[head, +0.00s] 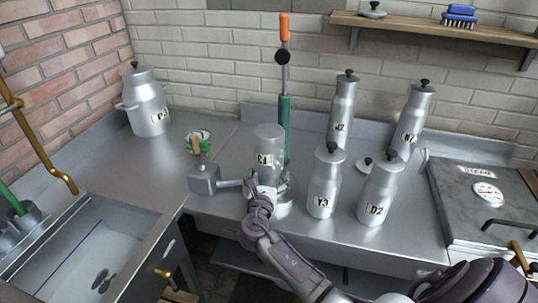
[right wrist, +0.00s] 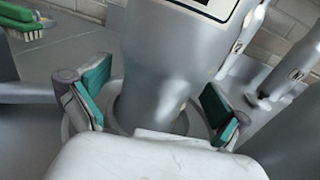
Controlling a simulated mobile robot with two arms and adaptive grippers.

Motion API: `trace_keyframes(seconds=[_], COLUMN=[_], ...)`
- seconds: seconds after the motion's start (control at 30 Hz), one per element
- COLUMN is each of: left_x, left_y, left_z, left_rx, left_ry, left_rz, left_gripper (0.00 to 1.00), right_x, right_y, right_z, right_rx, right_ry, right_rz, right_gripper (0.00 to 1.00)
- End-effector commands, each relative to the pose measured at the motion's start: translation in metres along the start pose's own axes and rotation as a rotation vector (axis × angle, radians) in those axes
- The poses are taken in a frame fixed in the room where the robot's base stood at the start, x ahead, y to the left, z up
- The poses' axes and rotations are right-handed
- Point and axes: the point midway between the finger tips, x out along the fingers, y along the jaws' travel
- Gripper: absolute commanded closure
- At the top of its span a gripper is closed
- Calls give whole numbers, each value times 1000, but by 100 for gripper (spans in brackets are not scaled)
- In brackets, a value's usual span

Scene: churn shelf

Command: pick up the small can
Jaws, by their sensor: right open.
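A small grey metal can (head: 269,146) with a label that looks like E4 stands at the middle of the counter, in front of the green-and-orange upright tool. No lid shows on its top. In the right wrist view the can (right wrist: 170,55) fills the middle and narrows toward its lower end, above a round base. My right gripper (head: 264,190) is at the can's lower part. In the wrist view its green-padded fingers (right wrist: 156,108) are open, one on each side of the narrow part, with visible gaps. My left gripper is not in view.
Lidded cans Y3 (head: 324,187), D2 (head: 378,194), J2 (head: 341,120) and N7 (head: 411,120) stand close on the right. A larger can (head: 148,107) is at the back left. A sink (head: 95,245) lies front left.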

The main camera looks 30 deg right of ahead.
Motion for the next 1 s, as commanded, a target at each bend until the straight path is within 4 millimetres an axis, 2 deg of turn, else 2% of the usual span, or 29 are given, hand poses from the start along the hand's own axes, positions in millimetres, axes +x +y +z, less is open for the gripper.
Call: trace_keyframes(seconds=[0.1, 0.5, 0.53, 0.83, 1.0], left_x=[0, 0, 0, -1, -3], left_y=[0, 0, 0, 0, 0], left_z=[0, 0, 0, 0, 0], left_rx=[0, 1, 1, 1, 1], left_ry=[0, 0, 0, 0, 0], left_rz=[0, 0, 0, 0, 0], left_gripper=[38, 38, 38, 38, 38], right_x=[0, -1, 0, 0, 0], right_y=[0, 0, 0, 0, 0], right_z=[0, 0, 1, 4, 20], right_rx=[0, 0, 0, 1, 3], right_ry=[0, 1, -2, -2, -4], right_rz=[0, 0, 0, 0, -1], right_gripper=[0, 67, 69, 70, 70])
